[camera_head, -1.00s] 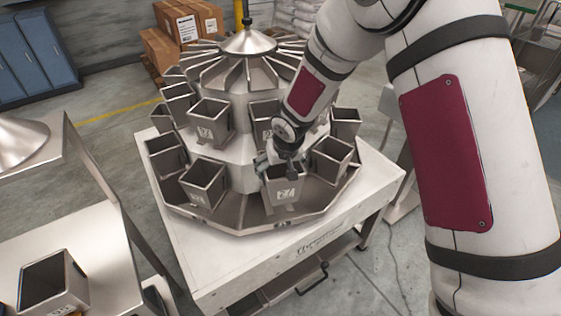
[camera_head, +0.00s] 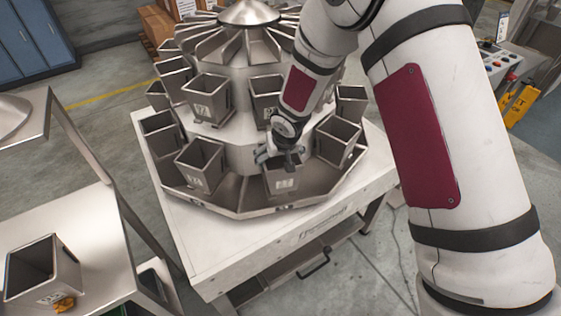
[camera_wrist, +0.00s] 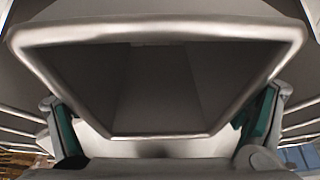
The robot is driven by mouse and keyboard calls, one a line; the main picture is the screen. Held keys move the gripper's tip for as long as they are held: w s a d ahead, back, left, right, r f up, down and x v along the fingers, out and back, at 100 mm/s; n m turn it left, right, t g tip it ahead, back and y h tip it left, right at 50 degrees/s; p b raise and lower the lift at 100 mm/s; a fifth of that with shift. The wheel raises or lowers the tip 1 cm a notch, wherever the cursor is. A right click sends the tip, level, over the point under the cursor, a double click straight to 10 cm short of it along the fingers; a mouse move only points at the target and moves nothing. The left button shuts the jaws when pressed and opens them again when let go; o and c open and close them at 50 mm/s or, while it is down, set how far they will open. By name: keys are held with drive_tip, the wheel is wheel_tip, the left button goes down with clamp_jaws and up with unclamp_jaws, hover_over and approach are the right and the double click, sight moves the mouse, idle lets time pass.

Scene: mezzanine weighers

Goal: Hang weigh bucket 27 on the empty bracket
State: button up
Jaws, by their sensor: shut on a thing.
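My gripper (camera_head: 279,156) is shut on a steel weigh bucket (camera_head: 284,183) at the front of the lower ring of the weigher (camera_head: 233,155). The bucket is upright, with a label on its front too blurred to read for sure. In the wrist view the bucket's open mouth (camera_wrist: 160,36) fills the picture, with a finger at each side. The bracket behind the bucket is hidden, so I cannot tell whether the bucket rests on it. Neighbouring buckets hang to its left (camera_head: 201,167) and right (camera_head: 338,139).
More buckets, such as one on the upper ring (camera_head: 209,99), surround the weigher cone. The white machine table (camera_head: 320,228) stands beneath. A steel bench (camera_head: 95,235) at left holds another bucket (camera_head: 43,272). Floor between bench and machine is narrow.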

sight(276, 166)
drive_tip(key=shift+w+a+b, duration=0.25)
drive_tip(key=shift+w+b, duration=0.3)
drive_tip(key=shift+w, duration=0.5)
drive_tip(key=shift+s+a+f, duration=0.1)
drive_tip(key=shift+s+f, duration=0.05)
drive_tip(key=shift+f, duration=1)
drive_tip(key=shift+f+b, duration=0.35)
drive_tip(key=shift+f, duration=0.1)
drive_tip(key=o, duration=1.6)
drive_tip(key=shift+f, duration=0.1)
drive_tip(key=v, duration=1.2)
